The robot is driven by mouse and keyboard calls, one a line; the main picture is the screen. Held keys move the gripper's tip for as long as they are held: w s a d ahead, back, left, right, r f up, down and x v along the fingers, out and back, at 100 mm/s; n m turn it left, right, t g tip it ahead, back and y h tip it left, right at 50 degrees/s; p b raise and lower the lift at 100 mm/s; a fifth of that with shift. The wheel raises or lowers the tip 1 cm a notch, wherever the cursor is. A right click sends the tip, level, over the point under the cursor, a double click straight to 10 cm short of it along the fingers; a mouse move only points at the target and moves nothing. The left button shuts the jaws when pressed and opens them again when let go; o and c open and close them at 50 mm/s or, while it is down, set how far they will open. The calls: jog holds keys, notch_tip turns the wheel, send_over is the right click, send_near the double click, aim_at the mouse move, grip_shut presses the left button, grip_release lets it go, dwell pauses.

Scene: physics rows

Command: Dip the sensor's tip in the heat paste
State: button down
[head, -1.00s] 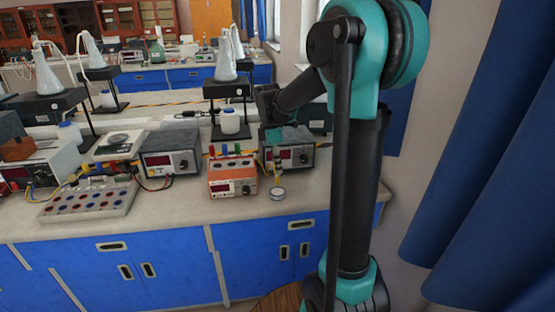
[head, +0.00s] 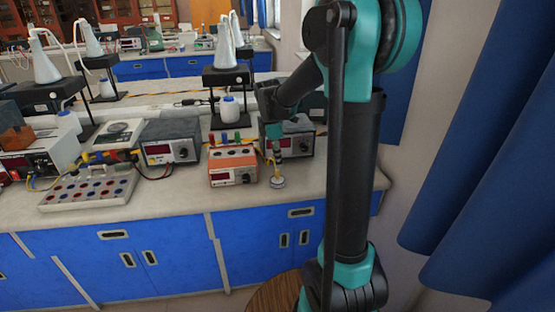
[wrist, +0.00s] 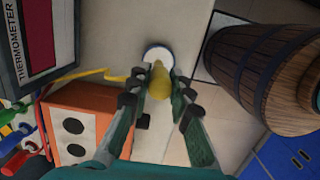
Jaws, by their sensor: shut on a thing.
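My gripper (head: 277,150) is shut on the yellow sensor (wrist: 160,82), which points down from between the fingers. The sensor also shows as a thin yellow piece (head: 277,171) in the head view. Directly under it on the bench is a small round tin of heat paste (head: 277,183), white with a bluish rim. In the wrist view the tin (wrist: 157,50) lies just beyond the fingertips, partly covered by the sensor. The sensor's lower end is at or just above the tin. I cannot tell whether it touches the paste.
An orange box (head: 233,166) with coloured terminals stands left of the tin. A grey thermometer unit (wrist: 38,38) is close behind my gripper. A yellow cable (wrist: 90,75) runs towards the sensor. A wooden barrel (wrist: 265,62) stands on the floor before the bench.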

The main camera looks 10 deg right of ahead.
jog(key=shift+f, duration=0.6)
dwell(1.4)
jog(key=shift+r, duration=0.15)
jog(key=shift+r, duration=3.4)
